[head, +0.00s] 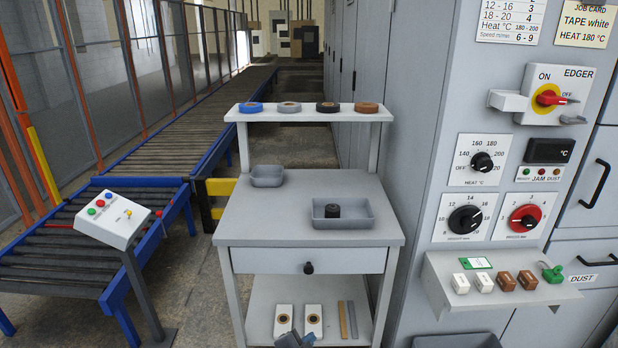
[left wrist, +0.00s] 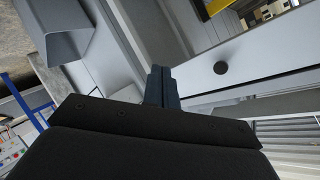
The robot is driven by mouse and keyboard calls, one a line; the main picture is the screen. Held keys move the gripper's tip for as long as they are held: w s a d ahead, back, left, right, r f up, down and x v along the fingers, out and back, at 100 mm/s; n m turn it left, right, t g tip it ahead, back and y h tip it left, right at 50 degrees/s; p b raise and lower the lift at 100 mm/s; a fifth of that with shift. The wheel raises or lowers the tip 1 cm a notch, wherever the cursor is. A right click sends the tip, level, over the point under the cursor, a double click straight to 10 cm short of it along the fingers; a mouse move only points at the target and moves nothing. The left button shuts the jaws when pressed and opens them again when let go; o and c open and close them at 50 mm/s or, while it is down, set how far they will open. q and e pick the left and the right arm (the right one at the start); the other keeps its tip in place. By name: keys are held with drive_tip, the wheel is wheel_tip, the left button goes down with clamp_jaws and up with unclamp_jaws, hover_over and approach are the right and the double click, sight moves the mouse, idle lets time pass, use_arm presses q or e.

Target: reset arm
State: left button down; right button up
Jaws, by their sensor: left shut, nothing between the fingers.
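My left gripper (head: 294,340) shows only at the bottom edge of the head view, in front of the workbench's lower shelf. In the left wrist view its two dark fingers (left wrist: 161,73) are together with nothing between them. The drawer knob (left wrist: 221,68) is a little to the right of the fingertips in that view. My right gripper is in neither view.
The grey workbench (head: 265,212) holds a small tray (head: 267,184) and a larger tray (head: 330,222) with a dark roll. Tape rolls line its upper shelf (head: 300,114). The edger cabinet (head: 420,150) stands right; a roller conveyor (head: 165,125) and control box (head: 113,226) stand left.

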use_arm(q)
drive_tip(key=s+a+n+g+y+p, duration=0.1)
drive_tip(key=s+a+n+g, duration=0.2)
drive_tip(key=s, duration=0.8)
drive_tip(key=s+a+f+n+g+y+p, duration=0.1)
drive_tip(key=s+a+n+g, duration=0.2)
drive_tip(key=s, duration=0.8)
drive_tip(key=s+a+f+n+g+y+p, duration=0.1)
drive_tip(key=s+a+n, duration=0.4)
drive_tip(key=s, duration=0.6)
drive_tip(key=a+g+y, duration=0.1)
drive_tip(key=a+g, duration=0.1)
drive_tip(key=shift+s+a+f+n, duration=0.2)
drive_tip(key=shift+a+n, duration=0.2)
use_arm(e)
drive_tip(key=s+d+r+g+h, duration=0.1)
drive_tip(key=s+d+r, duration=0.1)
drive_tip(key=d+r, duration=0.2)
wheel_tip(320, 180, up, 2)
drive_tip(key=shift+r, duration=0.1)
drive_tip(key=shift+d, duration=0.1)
